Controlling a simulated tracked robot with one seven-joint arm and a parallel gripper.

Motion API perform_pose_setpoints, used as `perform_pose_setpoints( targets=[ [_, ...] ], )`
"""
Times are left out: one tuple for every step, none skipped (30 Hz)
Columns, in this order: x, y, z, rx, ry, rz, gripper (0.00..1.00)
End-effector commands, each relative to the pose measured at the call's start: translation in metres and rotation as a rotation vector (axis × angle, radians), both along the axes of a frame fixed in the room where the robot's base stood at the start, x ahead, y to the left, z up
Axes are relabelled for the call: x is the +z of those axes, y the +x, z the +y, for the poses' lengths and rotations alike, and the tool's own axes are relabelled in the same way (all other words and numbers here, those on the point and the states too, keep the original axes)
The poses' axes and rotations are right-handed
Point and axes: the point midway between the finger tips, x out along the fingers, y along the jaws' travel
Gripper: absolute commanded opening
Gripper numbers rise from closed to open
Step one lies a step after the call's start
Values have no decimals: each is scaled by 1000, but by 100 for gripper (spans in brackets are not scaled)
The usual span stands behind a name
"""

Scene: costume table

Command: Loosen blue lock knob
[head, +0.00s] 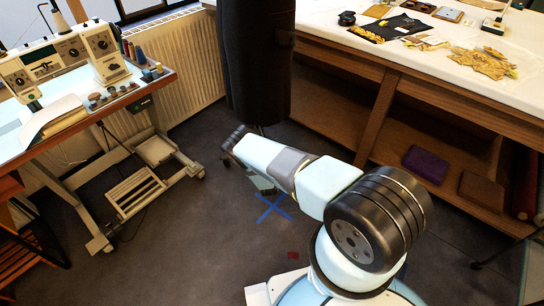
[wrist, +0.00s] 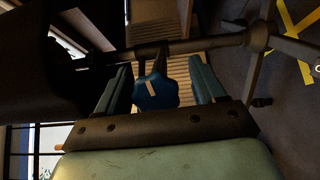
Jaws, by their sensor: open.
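The blue lock knob (wrist: 157,93), with a small pale orange mark, shows in the wrist view. It sits by a dark metal pole (wrist: 205,43) that crosses the picture. My gripper (wrist: 160,84) is open, with one finger to the left of the knob and one to the right. A gap shows on each side, wider on the right. I cannot tell how deep the knob lies between the fingers. In the head view the black dress form (head: 257,60) stands beyond my arm, and the knob is not visible there.
A sewing table (head: 150,85) with machines stands at left, before a radiator (head: 175,60). A long white-topped workbench (head: 330,25) with cloth and trims is at right. In the wrist view the stand's legs (wrist: 285,45) spread at right. A blue floor cross (head: 273,207) lies on open floor.

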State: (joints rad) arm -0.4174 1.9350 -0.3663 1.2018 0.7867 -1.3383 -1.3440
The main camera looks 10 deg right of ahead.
Motion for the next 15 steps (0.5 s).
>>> perform_pose_setpoints(
  targets=[
    [1, 0, 0, 0, 0, -1, 69],
    [1, 1, 0, 0, 0, -1, 69],
    [1, 1, 0, 0, -1, -2, 69],
    [1, 1, 0, 0, 0, -2, 69],
    [1, 1, 0, 0, 0, -2, 69],
    [1, 0, 0, 0, 0, -3, 69],
    [1, -1, 0, 0, -1, -2, 69],
    [1, -2, 1, 0, -1, -2, 69],
    [1, -5, 2, 0, -1, -2, 69],
    [1, -8, 3, 0, -1, -2, 69],
    [1, -11, 4, 0, -1, -3, 69],
    [1, -17, 5, -1, -1, -1, 69],
    [1, -22, 6, -1, -1, -1, 69],
    [1, -27, 8, 0, -1, -1, 69],
    [0, -34, 10, 0, -1, -1, 69]
  ],
)
